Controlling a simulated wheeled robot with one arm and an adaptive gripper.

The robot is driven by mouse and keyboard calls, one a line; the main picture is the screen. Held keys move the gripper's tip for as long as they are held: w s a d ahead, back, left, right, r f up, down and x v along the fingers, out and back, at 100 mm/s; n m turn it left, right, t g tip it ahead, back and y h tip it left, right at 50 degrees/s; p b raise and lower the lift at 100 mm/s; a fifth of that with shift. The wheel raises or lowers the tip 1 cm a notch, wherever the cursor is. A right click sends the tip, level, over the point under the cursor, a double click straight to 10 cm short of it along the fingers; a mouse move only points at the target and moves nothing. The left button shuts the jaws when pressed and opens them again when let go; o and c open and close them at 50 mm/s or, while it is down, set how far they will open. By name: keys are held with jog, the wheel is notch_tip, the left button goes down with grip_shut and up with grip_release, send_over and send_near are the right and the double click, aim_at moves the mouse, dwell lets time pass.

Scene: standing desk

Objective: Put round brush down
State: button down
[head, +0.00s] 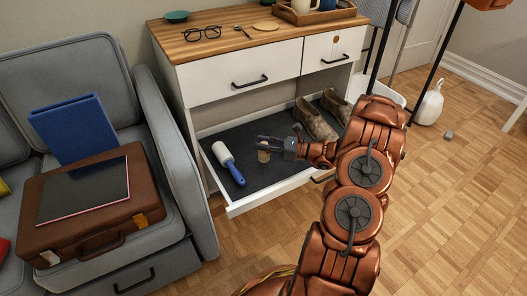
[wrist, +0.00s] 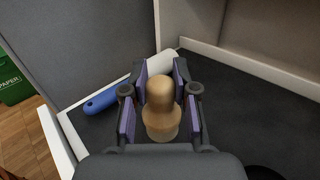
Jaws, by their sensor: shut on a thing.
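The round brush (head: 263,152) has a light tan wooden body and is small in the head view. In the wrist view the brush (wrist: 161,105) stands between the purple-padded fingers, its rounded end toward the camera. My gripper (head: 268,145) is shut on it, low over the dark lining of the open bottom drawer (head: 276,140). I cannot tell whether the brush touches the drawer floor. The gripper fingers also show in the wrist view (wrist: 161,98).
A lint roller (head: 229,163) with a blue handle lies left of the gripper in the drawer. Brown shoes (head: 315,120) stand to the right. The drawer's white front rim (head: 270,192) is close. A grey sofa (head: 165,150) stands left of the cabinet.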

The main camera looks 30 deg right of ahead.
jog(key=shift+w+d+f, duration=0.15)
jog(key=shift+w, duration=0.2)
jog(key=shift+f+b, duration=0.95)
jog(key=shift+f, duration=0.6)
jog(key=c, duration=0.9)
grip_release()
jog(key=shift+f, duration=0.1)
